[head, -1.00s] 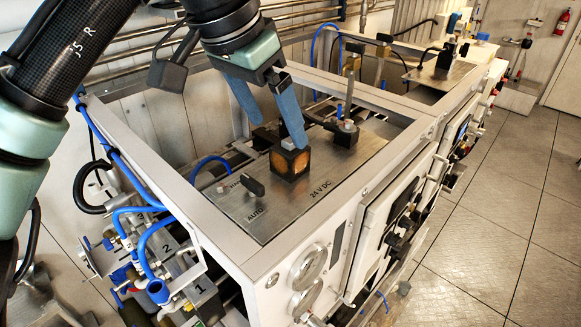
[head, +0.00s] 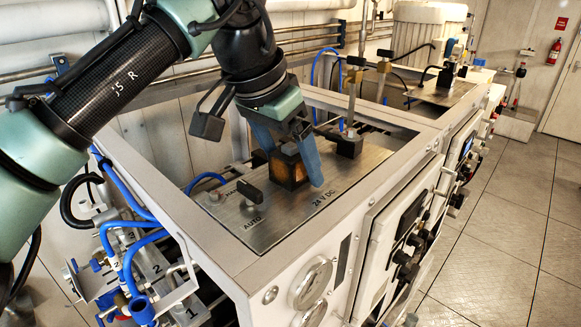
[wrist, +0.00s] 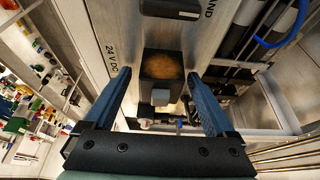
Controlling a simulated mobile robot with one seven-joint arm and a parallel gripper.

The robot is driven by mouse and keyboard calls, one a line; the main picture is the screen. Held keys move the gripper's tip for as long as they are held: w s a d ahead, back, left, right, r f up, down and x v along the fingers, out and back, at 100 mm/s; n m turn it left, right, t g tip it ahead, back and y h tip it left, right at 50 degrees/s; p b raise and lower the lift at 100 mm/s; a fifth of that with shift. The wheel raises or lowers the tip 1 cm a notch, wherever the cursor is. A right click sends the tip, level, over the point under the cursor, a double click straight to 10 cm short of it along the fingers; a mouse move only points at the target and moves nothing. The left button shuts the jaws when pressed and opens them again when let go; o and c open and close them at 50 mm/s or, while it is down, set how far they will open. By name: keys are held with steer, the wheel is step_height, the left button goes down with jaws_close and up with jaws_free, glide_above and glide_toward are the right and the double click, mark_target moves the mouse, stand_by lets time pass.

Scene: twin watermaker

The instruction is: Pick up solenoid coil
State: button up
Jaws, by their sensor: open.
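The solenoid coil is a black block with an amber-orange face (head: 291,170), standing on the metal panel marked 24 V DC (head: 310,222). In the wrist view the coil (wrist: 162,66) sits between the fingers, with a small grey square stub in front of its brown-orange side. My gripper (head: 294,168) is open, its two blue fingers down on either side of the coil. In the wrist view the gripper (wrist: 159,75) shows a gap to the coil on both sides. The near finger covers part of the coil in the head view.
A black selector knob (head: 249,192) stands on the panel left of the coil. A black block with a brass fitting (head: 348,143) stands to the right behind it. The light frame (head: 224,262) rises around the panel. Blue hoses (head: 140,240) hang at the left.

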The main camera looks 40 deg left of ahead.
mark_target(291, 145)
jaws_close()
stand_by(0.4)
step_height(291, 145, up, 10)
steer(key=shift+r+b, duration=0.1)
steer(key=shift+b, duration=0.75)
steer(key=c, duration=0.7)
jaws_free()
jaws_close()
